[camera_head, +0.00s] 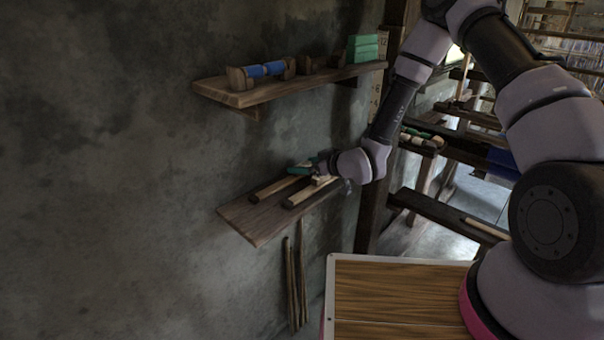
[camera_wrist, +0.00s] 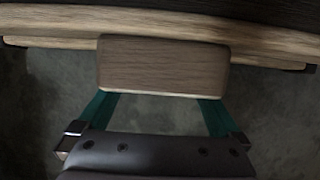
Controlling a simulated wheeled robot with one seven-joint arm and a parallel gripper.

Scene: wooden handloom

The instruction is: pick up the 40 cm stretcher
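Two pale wooden bars lie side by side on the lower wall shelf (camera_head: 252,222) in the head view: a left bar (camera_head: 272,189) and a right bar (camera_head: 299,197). I cannot tell by sight which is the 40 cm stretcher. My gripper (camera_head: 308,167), with teal fingers, is at the shelf by the far part of these bars. In the wrist view a wooden block-like piece (camera_wrist: 163,66) lies across the fingertips and hides them. The fingers are spread apart below it. Whether they grip the wood cannot be seen.
A higher shelf (camera_head: 262,95) holds blue rolls (camera_head: 264,70) and green blocks (camera_head: 362,48). Thin sticks (camera_head: 296,275) lean on the wall below. A wood-topped surface (camera_head: 395,290) is in front, and loom beams (camera_head: 450,215) stand at right. Long wooden edges (camera_wrist: 270,55) cross the wrist view.

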